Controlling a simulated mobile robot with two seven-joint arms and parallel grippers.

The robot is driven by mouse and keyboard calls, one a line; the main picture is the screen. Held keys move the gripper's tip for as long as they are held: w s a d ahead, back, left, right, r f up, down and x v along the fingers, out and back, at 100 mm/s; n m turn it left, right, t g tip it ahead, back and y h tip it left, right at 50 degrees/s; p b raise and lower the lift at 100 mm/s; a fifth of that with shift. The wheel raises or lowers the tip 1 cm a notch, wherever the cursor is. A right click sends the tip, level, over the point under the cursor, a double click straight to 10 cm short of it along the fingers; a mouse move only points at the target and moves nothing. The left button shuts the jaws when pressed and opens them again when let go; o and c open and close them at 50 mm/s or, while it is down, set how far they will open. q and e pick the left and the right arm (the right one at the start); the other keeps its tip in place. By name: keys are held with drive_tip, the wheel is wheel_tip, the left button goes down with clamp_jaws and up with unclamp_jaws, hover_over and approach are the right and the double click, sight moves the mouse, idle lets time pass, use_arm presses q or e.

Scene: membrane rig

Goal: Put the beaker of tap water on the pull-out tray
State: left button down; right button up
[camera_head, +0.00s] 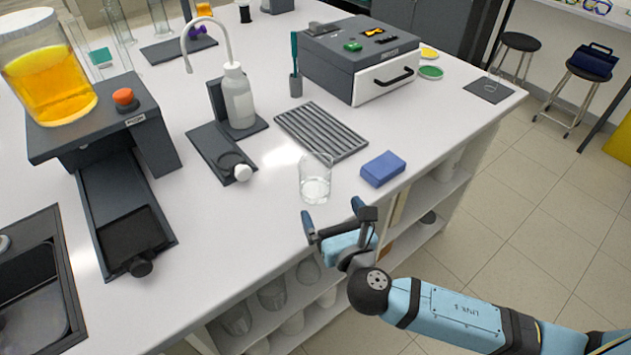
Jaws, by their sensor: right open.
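A clear glass beaker (315,180) with water in it stands upright on the white bench, near its front edge. My right gripper (332,211) is open and empty, just in front of the beaker at the bench edge, with its fingers pointing toward it. I cannot tell whether a finger touches the glass. The pull-out tray (105,190) is the dark sliding piece extending from under the grey rig at left, with a black square pad and a round knob at its front end. My left gripper is not in view.
A blue sponge (383,169) lies right of the beaker. A ribbed dark rack (321,131) is behind it, and a wash bottle (238,97) stands on a dark stand. A sink (38,285) is at lower left. Bare bench lies between beaker and tray.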

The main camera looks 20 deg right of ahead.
sight(310, 164)
drive_tip(key=w, duration=1)
drive_tip(key=shift+w+a, duration=0.1)
drive_tip(key=shift+w, duration=0.25)
drive_tip(key=c, duration=1.1)
drive_tip(key=shift+r, duration=0.1)
